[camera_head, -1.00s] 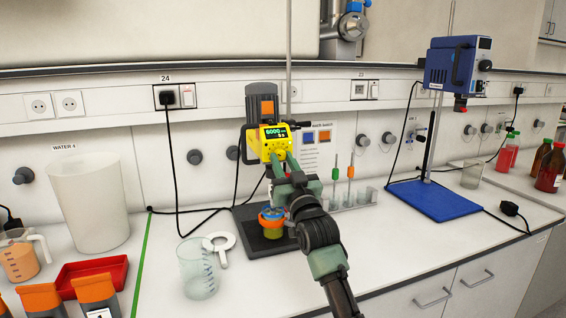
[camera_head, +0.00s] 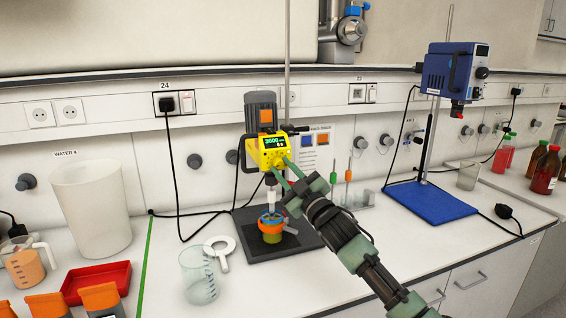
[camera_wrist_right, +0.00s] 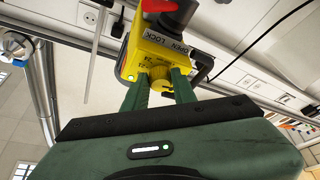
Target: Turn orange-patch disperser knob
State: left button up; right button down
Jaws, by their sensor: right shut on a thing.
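The disperser has a grey motor with an orange patch (camera_head: 266,116) and a yellow control head (camera_head: 262,158) with a lit green display. My right gripper (camera_head: 283,167) comes in from the lower right, its green fingers at the front of the yellow head. In the right wrist view the round yellow knob (camera_wrist_right: 160,86) sits between the two fingertips, which are shut on it. In the head view the fingers partly hide the knob. Below the head, a container with an orange ring (camera_head: 271,223) stands around the shaft. My left gripper is not in view.
A blue stirrer (camera_head: 452,72) on a blue base (camera_head: 433,202) stands to the right.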

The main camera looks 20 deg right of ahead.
jog(key=n+p, duration=0.1)
jog(key=n+g+y+p, duration=0.1)
jog(key=n, duration=0.1)
jog(key=shift+d+r+p, duration=0.15)
jog(key=shift+r+p, duration=0.15)
jog(key=shift+p, duration=0.05)
jog(key=shift+f+n+g+y+p, duration=0.1)
jog(key=shift+n+g+y+p, duration=0.4)
jog(key=shift+n+p, duration=0.95)
jog(key=shift+n, duration=0.25)
jog(key=c, duration=1.1)
grip_release()
